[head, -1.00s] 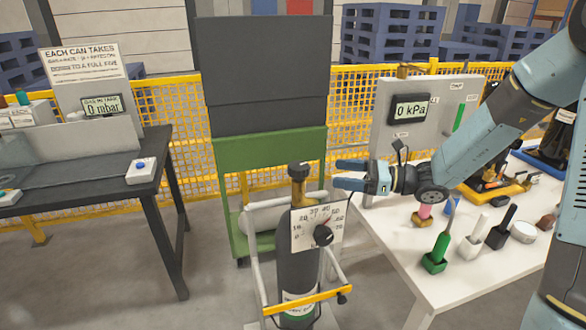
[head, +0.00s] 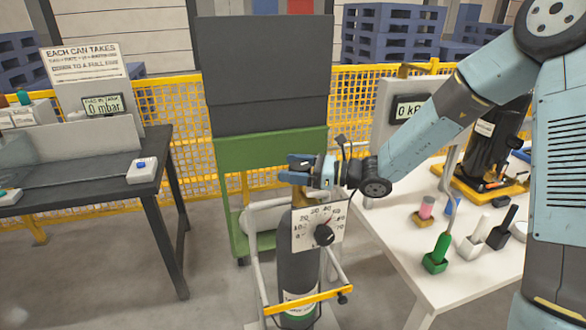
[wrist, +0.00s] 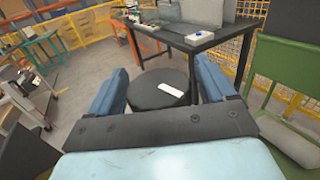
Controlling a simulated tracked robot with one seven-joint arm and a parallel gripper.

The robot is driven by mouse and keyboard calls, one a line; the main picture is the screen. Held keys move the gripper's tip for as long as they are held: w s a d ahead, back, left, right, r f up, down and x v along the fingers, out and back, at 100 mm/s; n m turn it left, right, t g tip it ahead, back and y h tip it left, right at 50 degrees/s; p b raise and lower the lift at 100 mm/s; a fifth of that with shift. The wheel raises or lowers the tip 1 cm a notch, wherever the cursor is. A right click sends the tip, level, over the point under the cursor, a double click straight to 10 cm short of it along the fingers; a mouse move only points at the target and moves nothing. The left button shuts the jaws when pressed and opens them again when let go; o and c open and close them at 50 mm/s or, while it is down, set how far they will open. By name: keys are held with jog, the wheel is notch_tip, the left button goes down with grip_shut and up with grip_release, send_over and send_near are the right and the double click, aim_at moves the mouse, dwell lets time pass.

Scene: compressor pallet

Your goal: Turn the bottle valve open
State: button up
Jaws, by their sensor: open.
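The grey gas bottle (head: 297,265) stands upright in its trolley, with a gauge plate (head: 304,238) and a black knob (head: 323,235) on its front. My gripper (head: 293,168) is open at the top of the bottle and hides the valve in the head view. In the wrist view, the valve's round black handwheel (wrist: 158,92) with a white mark lies between the two blue fingers (wrist: 162,85). One finger is on each side of it. I cannot tell whether they touch it.
A white table (head: 390,262) with several coloured tools stands right of the trolley. A dark table (head: 90,168) with a "0 mbar" display (head: 103,106) is at left. A green cart (head: 230,180) stands behind the bottle. The trolley's yellow bar (head: 308,300) crosses in front.

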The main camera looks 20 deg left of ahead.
jog(key=shift+a, duration=0.15)
jog(key=c, duration=1)
jog(key=shift+o, duration=0.2)
jog(key=shift+g, duration=0.3)
jog(key=shift+s+n+g+h, duration=0.15)
jog(key=shift+n+g+h, duration=0.25)
jog(key=shift+n+g, duration=1.2)
jog(key=o, duration=1)
jog(key=shift+c, duration=0.2)
